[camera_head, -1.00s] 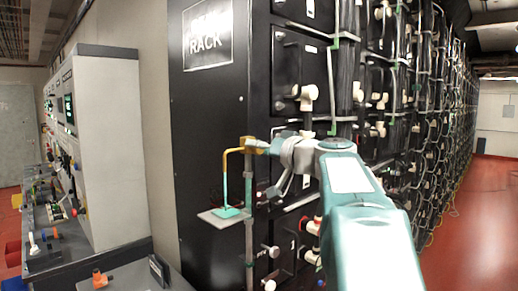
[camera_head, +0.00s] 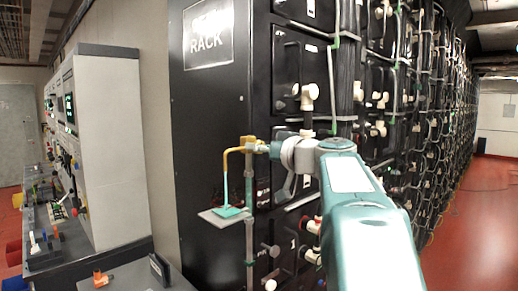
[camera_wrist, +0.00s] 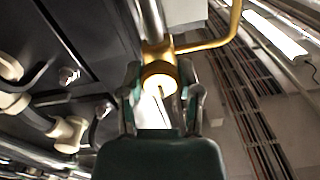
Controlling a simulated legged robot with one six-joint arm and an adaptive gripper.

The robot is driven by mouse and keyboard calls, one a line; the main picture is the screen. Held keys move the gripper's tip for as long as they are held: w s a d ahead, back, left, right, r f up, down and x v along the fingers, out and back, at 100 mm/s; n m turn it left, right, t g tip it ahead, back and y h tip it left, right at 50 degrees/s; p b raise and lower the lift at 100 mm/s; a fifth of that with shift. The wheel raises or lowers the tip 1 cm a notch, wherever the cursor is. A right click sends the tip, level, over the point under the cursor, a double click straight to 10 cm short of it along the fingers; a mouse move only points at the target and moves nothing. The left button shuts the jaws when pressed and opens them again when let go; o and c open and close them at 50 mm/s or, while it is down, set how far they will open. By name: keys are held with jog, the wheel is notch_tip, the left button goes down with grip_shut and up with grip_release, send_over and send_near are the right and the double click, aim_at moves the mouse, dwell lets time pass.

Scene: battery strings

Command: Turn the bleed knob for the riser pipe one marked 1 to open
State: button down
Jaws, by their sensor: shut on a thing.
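The riser pipe (camera_head: 249,195) stands upright at the rack's front corner, with a brass fitting (camera_head: 249,141) and a bent brass spout (camera_head: 230,152) at its top. A teal stream (camera_head: 225,188) runs down from the spout to a teal patch on a small grey plate (camera_head: 208,216). My gripper (camera_head: 272,149) reaches the fitting from the right. In the wrist view my gripper (camera_wrist: 161,98) has its two fingers on either side of the round brass bleed knob (camera_wrist: 159,80) and is shut on it. The knob's slot is partly seen. No readable number shows on the pipe.
The black battery rack (camera_head: 210,120) stands close behind the pipe, with pale fittings and cables along its right face. A grey control cabinet (camera_head: 108,140) stands at the left. Open red floor (camera_head: 475,220) lies at the right.

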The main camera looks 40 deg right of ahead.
jog(key=shift+c, duration=1.5)
grip_release()
jog(key=s+d, duration=0.1)
jog(key=s, duration=1)
jog(key=shift+s, duration=0.4)
